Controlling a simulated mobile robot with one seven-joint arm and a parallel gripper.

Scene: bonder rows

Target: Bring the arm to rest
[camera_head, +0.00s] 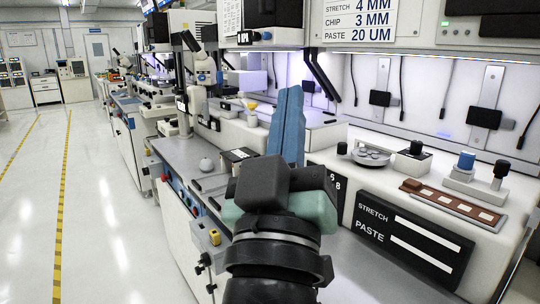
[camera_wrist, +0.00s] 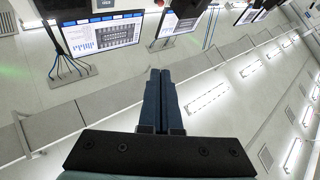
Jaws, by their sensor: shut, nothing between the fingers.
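My gripper (camera_head: 290,92) is raised in front of the bench in the head view, with its blue fingers pointing up. The dark wrist is below it, and its lower part runs out of the bottom of the picture. In the wrist view my gripper (camera_wrist: 160,72) has its two fingers side by side, closed together, with nothing held between them. The wrist camera looks up past them toward the upper wall and ceiling. The fingers appear clear of the bench, though the exact gap to the machines behind cannot be told.
The bench (camera_head: 183,150) with microscopes runs into the distance. At right are a round dish (camera_head: 371,156), a brown strip tray (camera_head: 455,203) and a black STRETCH/PASTE panel (camera_head: 412,238). Monitors (camera_wrist: 103,36) hang above. The floor aisle (camera_head: 110,220) at left is clear.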

